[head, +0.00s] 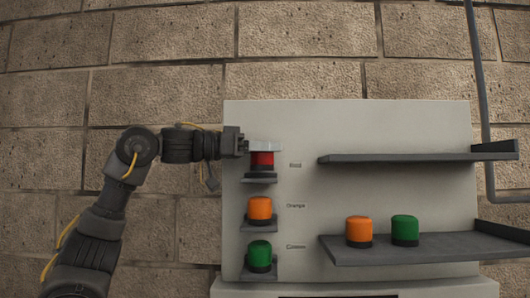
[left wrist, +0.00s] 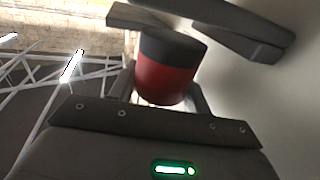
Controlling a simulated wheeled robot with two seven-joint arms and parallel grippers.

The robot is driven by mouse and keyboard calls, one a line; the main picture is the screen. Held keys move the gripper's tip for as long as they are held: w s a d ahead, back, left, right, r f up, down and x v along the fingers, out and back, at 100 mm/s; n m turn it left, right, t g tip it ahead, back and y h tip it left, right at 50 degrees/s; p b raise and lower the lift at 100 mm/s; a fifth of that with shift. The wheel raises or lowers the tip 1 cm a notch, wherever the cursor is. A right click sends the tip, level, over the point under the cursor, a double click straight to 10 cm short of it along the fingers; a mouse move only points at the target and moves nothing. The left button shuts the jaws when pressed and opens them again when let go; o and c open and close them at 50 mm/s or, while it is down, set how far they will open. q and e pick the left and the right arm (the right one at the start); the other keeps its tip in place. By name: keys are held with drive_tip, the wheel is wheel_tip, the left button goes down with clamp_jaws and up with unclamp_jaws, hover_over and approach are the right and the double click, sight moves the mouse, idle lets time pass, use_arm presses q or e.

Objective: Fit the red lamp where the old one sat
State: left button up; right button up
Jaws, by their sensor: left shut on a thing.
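A red lamp (head: 262,160) with a dark base is at the top small ledge (head: 258,180), beside the upper label on the pale panel. My left gripper (head: 264,147) comes in from the left and is shut on this lamp near its top. In the left wrist view the red lamp (left wrist: 167,78) is between the fingers, its dark base turned toward a grey ledge (left wrist: 150,20). The lamp looks upright, right over the ledge; I cannot tell whether its base is fully seated. My right gripper is not in view.
Below are an orange lamp (head: 260,208) and a green lamp (head: 259,252) on their own ledges. The upper right shelf (head: 415,157) is bare. The lower right shelf (head: 450,246) holds another orange lamp (head: 359,231) and green lamp (head: 405,229). A grey pipe (head: 480,80) runs down the brick wall.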

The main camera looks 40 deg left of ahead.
use_arm(q)
drive_tip(key=shift+a+f, duration=0.15)
drive_tip(key=shift+f, duration=0.3)
drive_tip(key=shift+s+a+f, duration=0.15)
drive_tip(key=shift+f, duration=0.15)
drive_tip(key=shift+d+f, duration=0.1)
drive_tip(key=shift+d, duration=0.15)
drive_tip(key=o, duration=0.7)
drive_tip(key=shift+o, duration=0.2)
drive_tip(key=shift+a, duration=0.15)
